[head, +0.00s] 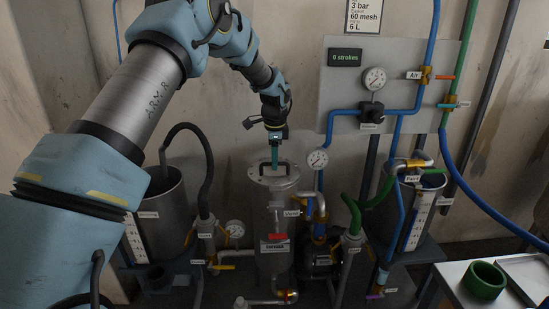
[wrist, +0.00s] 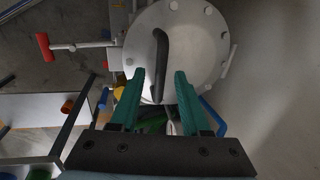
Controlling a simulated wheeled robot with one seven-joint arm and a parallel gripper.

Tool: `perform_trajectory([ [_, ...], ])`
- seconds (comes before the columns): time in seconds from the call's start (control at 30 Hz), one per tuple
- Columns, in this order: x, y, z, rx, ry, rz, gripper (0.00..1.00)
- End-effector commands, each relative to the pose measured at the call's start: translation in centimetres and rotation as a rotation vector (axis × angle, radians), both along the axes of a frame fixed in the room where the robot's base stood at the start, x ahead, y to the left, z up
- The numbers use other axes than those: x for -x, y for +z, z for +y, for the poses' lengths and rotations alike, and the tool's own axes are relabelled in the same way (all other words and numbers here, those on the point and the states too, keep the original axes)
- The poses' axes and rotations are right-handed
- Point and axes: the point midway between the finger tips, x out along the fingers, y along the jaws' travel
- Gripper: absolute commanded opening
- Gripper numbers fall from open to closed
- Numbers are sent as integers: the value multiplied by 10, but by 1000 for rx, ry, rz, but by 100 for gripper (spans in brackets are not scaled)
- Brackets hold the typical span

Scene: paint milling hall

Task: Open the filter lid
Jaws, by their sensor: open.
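The filter lid (head: 266,177) is a round grey metal disc with bolts near its rim and a dark bar handle (head: 268,169) across its top. It sits flat on top of the upright filter housing (head: 272,222). In the wrist view the lid (wrist: 203,42) fills the upper middle, and its black handle (wrist: 161,60) runs up the picture. My gripper (head: 274,162) is above the lid at the handle. In the wrist view my gripper (wrist: 159,76) is open, with a green finger on each side of the handle's near end. I cannot tell whether the fingers touch it.
A red-ended lever (wrist: 43,46) projects left of the lid in the wrist view. A gauge (head: 318,159) and pipes stand close right of the housing. A steel tank (head: 168,210) stands left, another tank right. A green ring (head: 484,281) lies on the table at right.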

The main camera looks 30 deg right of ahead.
Motion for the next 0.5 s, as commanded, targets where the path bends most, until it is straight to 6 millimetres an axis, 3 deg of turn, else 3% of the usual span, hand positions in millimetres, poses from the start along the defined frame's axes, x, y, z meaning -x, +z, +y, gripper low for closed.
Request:
perform_trajectory([
  [0.17,0,0,0,0,0,0,46],
  [0.5,0,0,0,0,0,0,7],
])
